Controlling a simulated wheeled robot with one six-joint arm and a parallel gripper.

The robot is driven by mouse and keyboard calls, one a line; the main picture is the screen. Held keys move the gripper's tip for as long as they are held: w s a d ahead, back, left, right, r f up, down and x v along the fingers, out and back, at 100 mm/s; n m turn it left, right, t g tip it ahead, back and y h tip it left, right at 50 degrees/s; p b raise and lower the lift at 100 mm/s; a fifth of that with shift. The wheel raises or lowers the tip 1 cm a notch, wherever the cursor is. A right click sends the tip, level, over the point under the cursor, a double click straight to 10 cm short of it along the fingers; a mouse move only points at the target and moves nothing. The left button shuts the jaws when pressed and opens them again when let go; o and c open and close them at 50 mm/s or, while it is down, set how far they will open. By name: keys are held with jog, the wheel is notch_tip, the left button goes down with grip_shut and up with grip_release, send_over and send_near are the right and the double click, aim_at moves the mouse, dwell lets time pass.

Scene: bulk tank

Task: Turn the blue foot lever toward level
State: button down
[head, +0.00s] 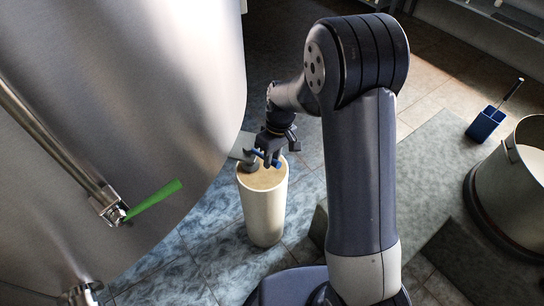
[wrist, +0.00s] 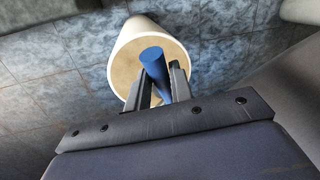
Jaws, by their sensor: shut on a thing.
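The blue foot lever (wrist: 153,61) shows in the wrist view as a blue rod between my gripper's fingers. In the head view a small blue part of it (head: 265,157) shows at my gripper (head: 262,160). My gripper (wrist: 157,84) is shut on the lever, with its far end sticking out past the fingertips. The lever's near part and its pivot are hidden by the fingers and wrist. A cream cylinder (head: 264,212) with a tan top stands right below and behind the lever; whether they touch I cannot tell.
The large steel tank (head: 150,80) fills the left, with a green-handled valve (head: 152,201) on its pipe. A blue brush holder (head: 486,124) and a steel pot (head: 512,190) stand at the right. Grey mat floor (head: 435,165) between is clear.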

jog(key=shift+w+d+n, duration=0.15)
jog(key=shift+w+n, duration=0.05)
jog(key=shift+n, duration=0.1)
jog(key=c, duration=1.3)
grip_release()
jog(key=shift+o, duration=0.2)
notch_tip(320, 180, up, 11)
jog(key=w+d+p, duration=0.1)
jog(key=p, duration=0.1)
jog(key=shift+w+d+f, duration=0.15)
jog(key=shift+w+d, duration=0.05)
jog(key=shift+f, duration=0.1)
